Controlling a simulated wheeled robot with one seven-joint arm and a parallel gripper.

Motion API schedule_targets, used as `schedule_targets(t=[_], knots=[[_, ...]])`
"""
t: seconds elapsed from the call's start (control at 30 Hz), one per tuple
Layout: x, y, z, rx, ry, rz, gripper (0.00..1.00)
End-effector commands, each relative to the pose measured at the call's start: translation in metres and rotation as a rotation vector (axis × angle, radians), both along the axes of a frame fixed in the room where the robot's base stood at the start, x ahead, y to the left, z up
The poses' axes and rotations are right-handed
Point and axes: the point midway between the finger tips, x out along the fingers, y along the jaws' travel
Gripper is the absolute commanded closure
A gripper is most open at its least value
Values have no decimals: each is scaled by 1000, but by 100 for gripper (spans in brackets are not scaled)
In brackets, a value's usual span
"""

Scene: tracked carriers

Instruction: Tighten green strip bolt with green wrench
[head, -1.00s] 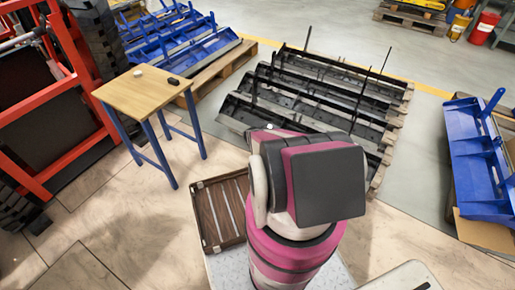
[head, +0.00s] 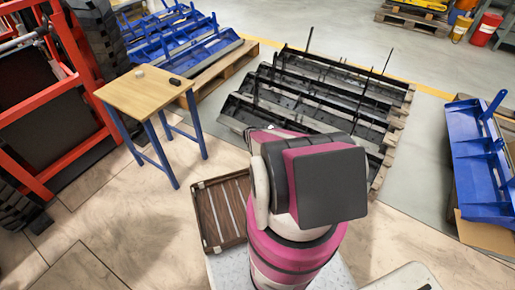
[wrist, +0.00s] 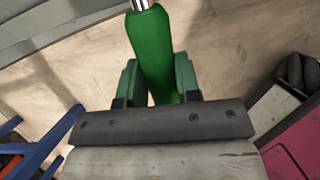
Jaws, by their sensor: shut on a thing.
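In the wrist view a green wrench handle (wrist: 150,45) with a metal shank at its top end stands between the two green fingers of my gripper (wrist: 158,85). The gripper is shut on the handle. The wrench's working end is cut off at the top edge of that view. In the head view my arm hides the gripper and the wrench. I cannot make out the green strip bolt in either view.
A small wooden table (head: 150,92) with blue legs stands at the left, two small items on top. A red frame (head: 75,90) is at the far left. Black racks (head: 315,100) lie on a pallet ahead, blue parts (head: 475,160) at the right.

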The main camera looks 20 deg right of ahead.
Motion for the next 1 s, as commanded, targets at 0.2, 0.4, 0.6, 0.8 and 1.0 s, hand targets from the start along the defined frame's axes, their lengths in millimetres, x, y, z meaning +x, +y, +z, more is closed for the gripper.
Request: schedule_targets(t=[0.2, 0.4, 0.6, 0.8, 1.0], knots=[[0, 0, 0, 0, 0, 0, 100], [7, 4, 0, 8, -12, -38, 100], [13, 7, 1, 18, -25, -86, 100], [13, 8, 1, 19, -27, -94, 100], [14, 8, 1, 20, -28, -98, 100]])
